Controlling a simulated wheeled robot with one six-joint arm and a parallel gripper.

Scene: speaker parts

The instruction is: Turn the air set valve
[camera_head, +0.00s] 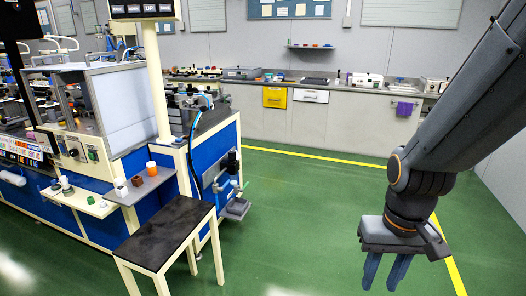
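The air set valve is too small to single out with certainty. A cluster of dark and bluish air fittings (226,176) sits on the right end of the blue and cream machine (215,150), with a blue hose above it. My gripper (384,283) hangs at the lower right, fingers pointing down, over the green floor. Its two blue-grey fingers stand apart with nothing between them. It is well to the right of the fittings and touches nothing.
A black-topped stool (165,236) stands in front of the machine. A small grey shelf (140,186) holds cups. A long counter (290,115) with drawers lines the back wall. The green floor (290,210) between machine and gripper is clear.

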